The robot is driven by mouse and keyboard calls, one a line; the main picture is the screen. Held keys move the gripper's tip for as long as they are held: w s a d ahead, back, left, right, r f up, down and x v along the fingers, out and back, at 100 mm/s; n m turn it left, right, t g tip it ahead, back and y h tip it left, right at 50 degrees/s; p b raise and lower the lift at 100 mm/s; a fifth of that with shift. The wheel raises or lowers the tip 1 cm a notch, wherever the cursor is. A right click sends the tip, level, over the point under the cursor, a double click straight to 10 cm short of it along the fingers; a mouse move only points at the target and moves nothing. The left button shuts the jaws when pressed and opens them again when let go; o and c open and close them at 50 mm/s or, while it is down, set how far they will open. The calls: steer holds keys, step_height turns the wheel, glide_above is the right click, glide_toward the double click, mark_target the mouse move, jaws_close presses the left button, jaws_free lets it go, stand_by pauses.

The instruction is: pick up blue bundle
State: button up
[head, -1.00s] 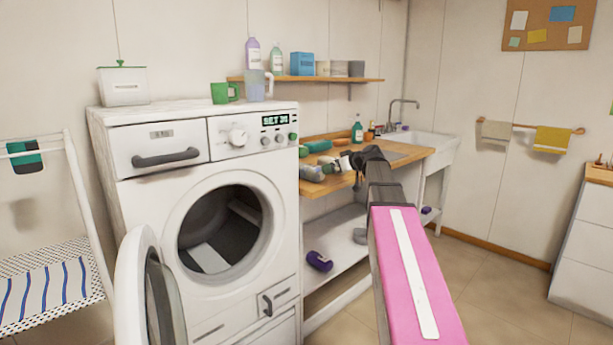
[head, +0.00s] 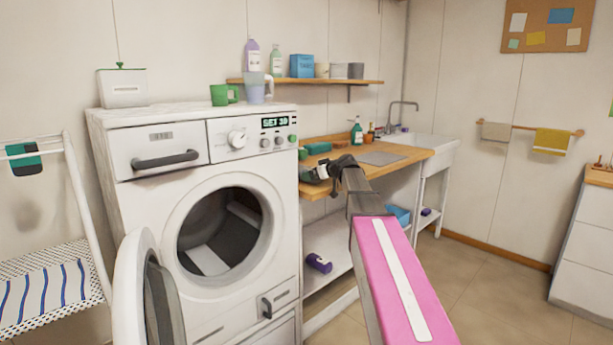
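My gripper (head: 322,174) is at this bundle, over the counter's front left edge. Its fingers are small and dark here, so I cannot tell whether they are open or shut, or whether they touch the bundle. A teal bundle (head: 318,147) lies farther back on the counter. A dark purple bundle (head: 319,262) lies on the lower shelf.
The washing machine (head: 205,215) stands left of the counter (head: 400,160), its round door (head: 150,295) open. A blue container (head: 398,214) and a small purple item (head: 427,211) are low under the counter. A teal bottle (head: 357,131) stands near the sink (head: 432,146).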

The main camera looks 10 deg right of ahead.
steer(key=c, duration=1)
